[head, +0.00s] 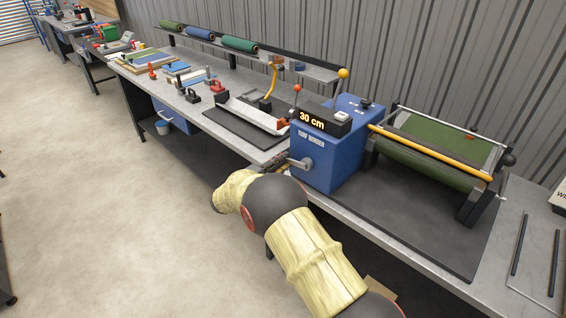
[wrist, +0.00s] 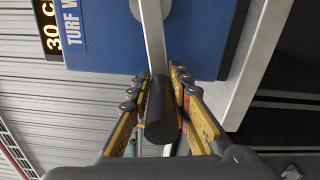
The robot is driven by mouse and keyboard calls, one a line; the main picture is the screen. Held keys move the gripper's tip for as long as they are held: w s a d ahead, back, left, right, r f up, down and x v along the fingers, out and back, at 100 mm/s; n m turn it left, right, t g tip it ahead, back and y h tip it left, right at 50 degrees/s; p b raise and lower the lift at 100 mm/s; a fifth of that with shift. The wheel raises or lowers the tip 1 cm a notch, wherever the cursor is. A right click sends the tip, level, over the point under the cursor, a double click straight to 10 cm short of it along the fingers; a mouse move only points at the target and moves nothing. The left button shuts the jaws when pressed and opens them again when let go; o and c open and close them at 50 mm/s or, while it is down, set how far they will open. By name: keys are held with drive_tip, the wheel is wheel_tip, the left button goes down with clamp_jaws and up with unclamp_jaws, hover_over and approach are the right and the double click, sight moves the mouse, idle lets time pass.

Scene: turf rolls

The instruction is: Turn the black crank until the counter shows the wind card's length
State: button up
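The blue turf winder (head: 328,150) stands on the bench, and its counter (head: 312,120) reads 30 cm. Part of that counter also shows, turned sideways, in the wrist view (wrist: 50,28). The crank's grey arm (wrist: 153,35) runs from the blue face to a black handle (wrist: 160,110). My gripper (wrist: 160,82) has its fingers on both sides of the black handle, seemingly touching it. In the head view my gripper (head: 277,162) is at the winder's front left, partly hidden by my arm. A white card (head: 560,197) is cut off at the right edge; only "WI" is readable.
A green turf roll (head: 430,160) on a black frame stands right of the winder, with a yellow bar across it. Left are a white tray (head: 250,115) and red-and-black clamps. Turf rolls lie on the back shelf (head: 290,68).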

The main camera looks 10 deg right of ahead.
sight(266, 172)
drive_tip(key=o, duration=0.4)
drive_tip(key=shift+r, duration=0.1)
drive_tip(key=v, duration=1.2)
idle(0.3)
